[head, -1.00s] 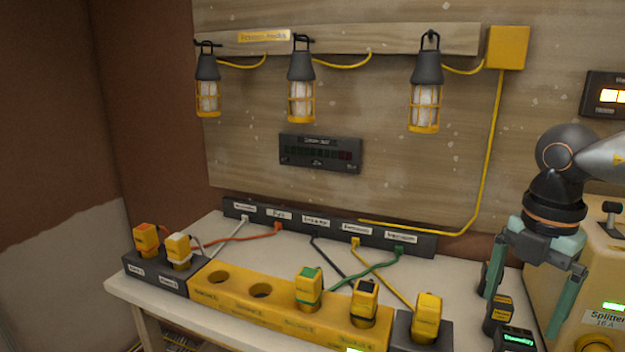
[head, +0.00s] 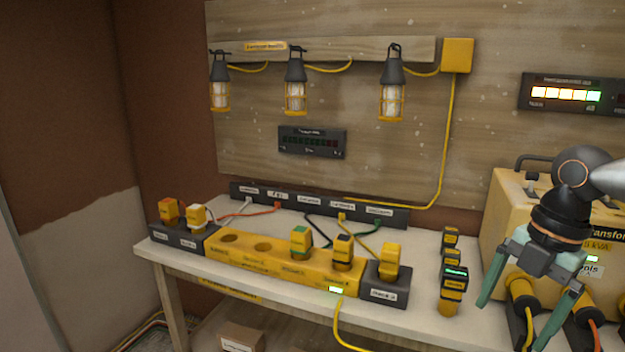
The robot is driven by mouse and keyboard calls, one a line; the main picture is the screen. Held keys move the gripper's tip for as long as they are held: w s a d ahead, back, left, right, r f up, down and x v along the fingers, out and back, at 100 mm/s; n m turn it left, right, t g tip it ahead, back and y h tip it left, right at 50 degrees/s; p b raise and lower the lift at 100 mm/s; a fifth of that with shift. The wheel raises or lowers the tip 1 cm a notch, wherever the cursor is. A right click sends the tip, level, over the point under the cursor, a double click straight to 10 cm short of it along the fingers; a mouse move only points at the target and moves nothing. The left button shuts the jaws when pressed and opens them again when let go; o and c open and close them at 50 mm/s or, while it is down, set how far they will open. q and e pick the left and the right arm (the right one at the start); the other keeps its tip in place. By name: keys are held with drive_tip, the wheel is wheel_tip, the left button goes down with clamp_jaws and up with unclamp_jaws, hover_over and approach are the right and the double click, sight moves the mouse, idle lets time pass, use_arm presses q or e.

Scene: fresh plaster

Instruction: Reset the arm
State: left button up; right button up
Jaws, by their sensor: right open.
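My right gripper (head: 527,318) shows at the right of the head view, at the end of its dark arm. It points downward and its two green fingers are spread with nothing between them that it holds. It hangs in front of the yellow transformer box (head: 508,205) and its plugged-in connectors. My left gripper is not in view.
The workbench (head: 225,279) carries a yellow socket strip (head: 320,275) with several plugs. A stacked yellow and black plug group (head: 449,304) stands left of my gripper. Three caged lamps hang from a wooden rail (head: 410,49) behind. A yellow cable (head: 338,318) drops off the front edge.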

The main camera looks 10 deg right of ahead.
wheel_tip(320, 180, down, 20)
drive_tip(key=m+t+y+p, duration=0.4)
drive_tip(key=m+t+p, duration=0.2)
drive_tip(key=m+t, duration=0.7)
use_arm(q)
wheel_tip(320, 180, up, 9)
drive_tip(key=p, duration=0.2)
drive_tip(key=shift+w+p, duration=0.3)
drive_tip(key=shift+p, duration=0.1)
use_arm(e)
drive_tip(key=s+a+f+m+g+h, duration=0.1)
drive_tip(key=s+a+f+m, duration=0.3)
drive_tip(key=a, duration=0.4)
drive_tip(key=s+a+f+m+g+h, duration=0.2)
drive_tip(key=s+a+f+m+g, duration=0.1)
drive_tip(key=s+a+f, duration=0.4)
drive_tip(key=shift+s+a+f+m, duration=0.25)
drive_tip(key=shift+a+f+m, duration=0.15)
drive_tip(key=shift+a+f, duration=0.4)
